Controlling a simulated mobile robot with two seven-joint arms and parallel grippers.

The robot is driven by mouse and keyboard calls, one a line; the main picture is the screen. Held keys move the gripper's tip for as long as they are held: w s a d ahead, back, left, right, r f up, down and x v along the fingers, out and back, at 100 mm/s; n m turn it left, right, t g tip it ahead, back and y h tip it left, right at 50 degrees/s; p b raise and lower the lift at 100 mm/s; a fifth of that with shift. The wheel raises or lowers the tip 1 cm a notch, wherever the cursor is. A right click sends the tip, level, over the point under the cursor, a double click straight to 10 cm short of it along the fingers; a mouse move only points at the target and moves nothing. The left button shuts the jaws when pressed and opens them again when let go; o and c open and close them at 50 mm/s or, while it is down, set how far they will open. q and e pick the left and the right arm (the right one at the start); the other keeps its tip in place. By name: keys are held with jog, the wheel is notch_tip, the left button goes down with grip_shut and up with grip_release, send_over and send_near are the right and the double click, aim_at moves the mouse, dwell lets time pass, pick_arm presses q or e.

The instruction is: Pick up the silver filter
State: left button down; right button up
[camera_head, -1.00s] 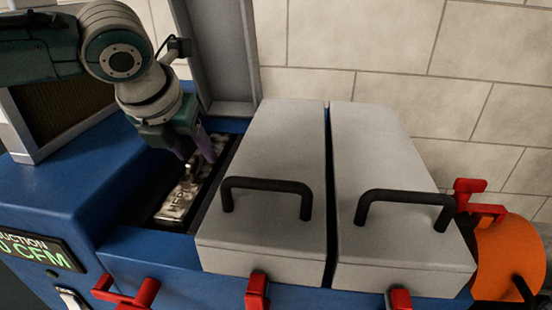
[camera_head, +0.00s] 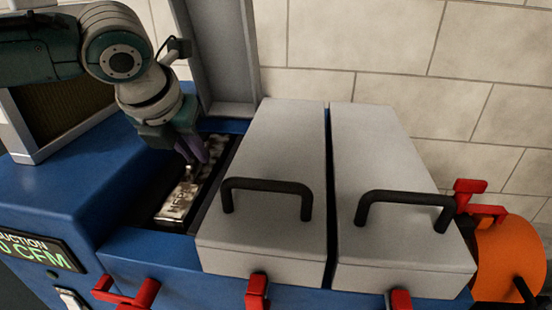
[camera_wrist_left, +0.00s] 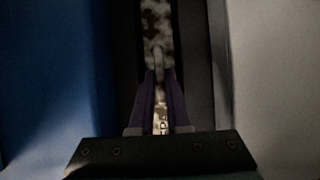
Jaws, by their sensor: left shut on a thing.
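The silver filter (camera_head: 178,200) lies in the open slot at the left of the blue machine. It is a long, mottled metallic bar with lettering on its near end. In the left wrist view the filter (camera_wrist_left: 157,25) runs up the middle of the dark slot, with a small upright handle (camera_wrist_left: 158,60) on it. My left gripper (camera_head: 194,158) reaches down into the slot from above. Its purple fingers (camera_wrist_left: 160,90) are close together around the handle, shut on the filter. The exact contact is dark and partly hidden. My right gripper is not in view.
Two grey lids (camera_head: 262,150) with black handles cover the bays to the right; the second lid (camera_head: 385,150) is beside the first. A raised grey lid (camera_head: 217,50) stands behind the slot. Red latches (camera_head: 257,291) line the front. An orange round part (camera_head: 508,258) is at right.

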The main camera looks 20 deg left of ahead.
pick_arm(q)
jog(key=shift+r, duration=0.1)
dwell(0.7)
notch_tip(320, 180, up, 50)
jog(key=p, duration=3.8)
jog(key=shift+d, duration=0.1)
